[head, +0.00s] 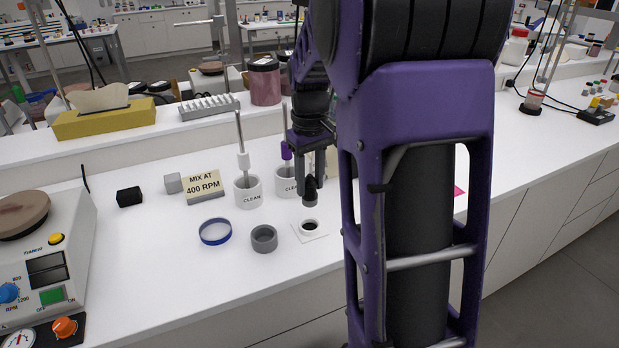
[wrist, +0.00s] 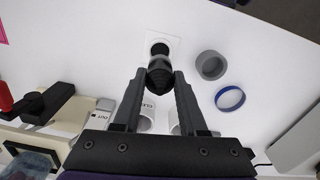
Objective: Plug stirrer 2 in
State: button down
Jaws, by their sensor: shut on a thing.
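My gripper (head: 309,178) is shut on a black plug (head: 310,193), which points down in the head view. Below it is a socket (head: 310,226), a dark round hole on a white square plate on the bench. The plug appears apart from the socket, just above it. In the wrist view the plug (wrist: 160,74) sits between the fingertips and partly covers the socket (wrist: 162,47). A stirrer (head: 48,235) with a brown round top, blue knob and green switch stands at the left; no number on it is readable. The plug's cord is not clearly visible.
A grey ring (head: 264,238) and a blue-rimmed clear dish (head: 215,231) lie left of the socket. Two white "CLEAN" cups (head: 247,193) holding rods stand behind, beside a "MIX AT 400 RPM" card (head: 203,187). A black block (head: 129,197) stands farther left.

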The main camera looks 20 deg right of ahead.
aim_at(310, 199)
jog(key=shift+f+b, duration=1.45)
jog(key=shift+f, duration=1.1)
jog(key=shift+f+b, duration=0.35)
jog(key=shift+f, duration=0.85)
jog(key=shift+c, duration=1.9)
grip_release()
notch_tip(310, 199, up, 17)
jog(key=p, duration=0.3)
jog(key=shift+r, duration=0.2)
